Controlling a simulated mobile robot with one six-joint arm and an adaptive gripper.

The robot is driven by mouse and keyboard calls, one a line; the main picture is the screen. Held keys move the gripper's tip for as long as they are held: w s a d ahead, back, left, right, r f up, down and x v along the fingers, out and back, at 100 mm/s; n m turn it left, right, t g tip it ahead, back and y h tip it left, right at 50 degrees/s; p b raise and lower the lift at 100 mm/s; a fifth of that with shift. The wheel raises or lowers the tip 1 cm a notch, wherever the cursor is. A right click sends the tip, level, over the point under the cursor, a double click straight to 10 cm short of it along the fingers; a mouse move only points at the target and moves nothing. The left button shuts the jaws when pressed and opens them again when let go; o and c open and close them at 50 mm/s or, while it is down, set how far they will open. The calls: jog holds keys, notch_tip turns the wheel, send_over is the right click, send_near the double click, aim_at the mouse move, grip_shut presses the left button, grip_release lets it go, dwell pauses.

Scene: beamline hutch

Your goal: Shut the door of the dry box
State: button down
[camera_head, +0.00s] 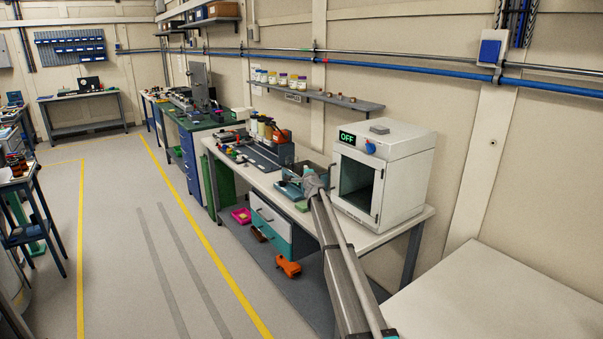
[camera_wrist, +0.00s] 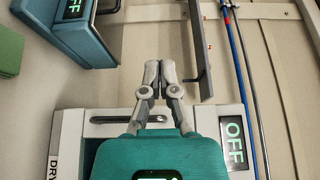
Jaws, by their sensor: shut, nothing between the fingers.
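The dry box (camera_head: 405,178) is a white cabinet on the right end of the workbench. A green OFF display sits at its upper front, and a dark window or opening fills the front below.
A teal instrument (camera_wrist: 75,30) with its own OFF display and a green block (camera_wrist: 8,50) stand left of the box. A wall shelf (camera_head: 330,98) with jars hangs above the workbench (camera_head: 235,172). The floor aisle (camera_head: 130,230) is clear.

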jog(key=shift+s+a, duration=0.4)
jog(key=shift+a, duration=0.2)
jog(key=shift+s+a, duration=0.35)
jog(key=shift+a, duration=0.25)
jog(key=s+a+f+n+g+y, duration=0.25)
jog(key=s+n, duration=0.25)
jog(key=s, duration=0.6)
jog(key=s+a+f+n+g+y, duration=0.1)
jog(key=s+f+n+g+y, duration=0.3)
jog(key=s, duration=0.7)
jog(key=s+a+f+n+g+y, duration=0.1)
jog(key=s+n+g, duration=0.1)
jog(key=s+n, duration=0.7)
jog(key=s+d+f+g+h, duration=0.3)
jog(key=s+d, duration=0.2)
jog(key=s, duration=0.6)
jog(key=s+d+f+g+h, duration=0.3)
jog(key=s+d+f, duration=0.1)
jog(key=s, duration=0.8)
jog(key=s+d+f+m+g+h, duration=0.1)
jog(key=s+d+f+g+h, duration=0.2)
jog(key=s, duration=0.9)
jog(key=d+f, duration=0.1)
jog(key=d, duration=0.2)
jog(key=shift+g, duration=0.25)
